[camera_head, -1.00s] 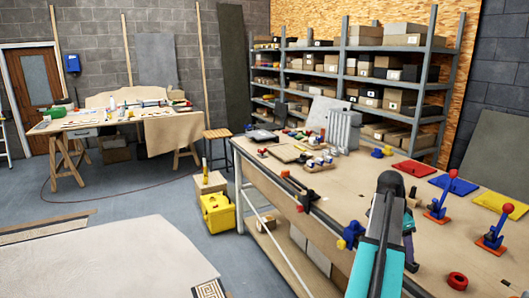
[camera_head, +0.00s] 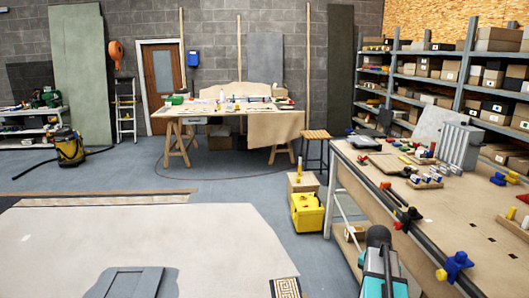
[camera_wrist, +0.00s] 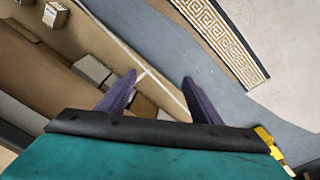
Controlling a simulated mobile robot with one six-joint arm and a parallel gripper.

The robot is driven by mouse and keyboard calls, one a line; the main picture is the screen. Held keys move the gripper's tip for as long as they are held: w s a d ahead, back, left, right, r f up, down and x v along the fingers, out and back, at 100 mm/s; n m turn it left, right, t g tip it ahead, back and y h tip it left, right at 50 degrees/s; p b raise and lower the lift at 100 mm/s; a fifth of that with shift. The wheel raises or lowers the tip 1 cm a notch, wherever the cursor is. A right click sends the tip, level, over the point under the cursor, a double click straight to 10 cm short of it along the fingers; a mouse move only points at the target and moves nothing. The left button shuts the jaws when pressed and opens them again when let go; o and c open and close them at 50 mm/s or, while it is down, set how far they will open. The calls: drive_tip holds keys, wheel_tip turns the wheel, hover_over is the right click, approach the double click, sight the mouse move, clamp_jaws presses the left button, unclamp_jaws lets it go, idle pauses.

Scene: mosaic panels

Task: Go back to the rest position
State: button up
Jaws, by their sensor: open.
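My gripper (camera_wrist: 158,90) shows in the wrist view with its two dark purple fingers spread apart and nothing between them. Beyond the fingers are the workbench's lower shelf with cardboard boxes and the grey floor. In the head view my teal and black arm rises at the bottom, in front of the workbench (camera_head: 478,222) on the right. The fingertips cannot be made out in the head view.
The yellow toolbox (camera_head: 307,212) stands on the floor left of the workbench, by a cardboard box (camera_head: 303,182). A pale panel (camera_head: 60,240) with a patterned border lies at the lower left. A trestle table (camera_head: 185,112) stands at the back.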

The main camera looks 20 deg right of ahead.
drive_tip(key=w+a+f+n, duration=0.2)
drive_tip(key=a+f, duration=0.1)
drive_tip(key=a, duration=0.4)
drive_tip(key=w+a+f+n+y, duration=0.1)
drive_tip(key=w+a+f+n, duration=0.15)
drive_tip(key=a, duration=0.35)
drive_tip(key=w+a+f+n, duration=0.1)
drive_tip(key=a+f+n, duration=0.15)
drive_tip(key=a, duration=0.45)
drive_tip(key=s+a+f+n+y, duration=0.1)
drive_tip(key=a+f+n, duration=0.25)
drive_tip(key=a, duration=0.65)
drive_tip(key=s+a+f+n, duration=0.25)
drive_tip(key=a+f, duration=0.25)
drive_tip(key=a, duration=0.6)
drive_tip(key=s+f+g+b, duration=0.1)
drive_tip(key=s+f+g, duration=0.1)
drive_tip(key=s+f, duration=0.8)
drive_tip(key=s+f+g+b, duration=0.1)
drive_tip(key=s+f+g, duration=0.2)
drive_tip(key=s+f, duration=0.6)
drive_tip(key=s, duration=0.5)
drive_tip(key=shift+s+d+f, duration=0.3)
drive_tip(key=shift+s+f, duration=0.05)
drive_tip(key=shift+s, duration=0.05)
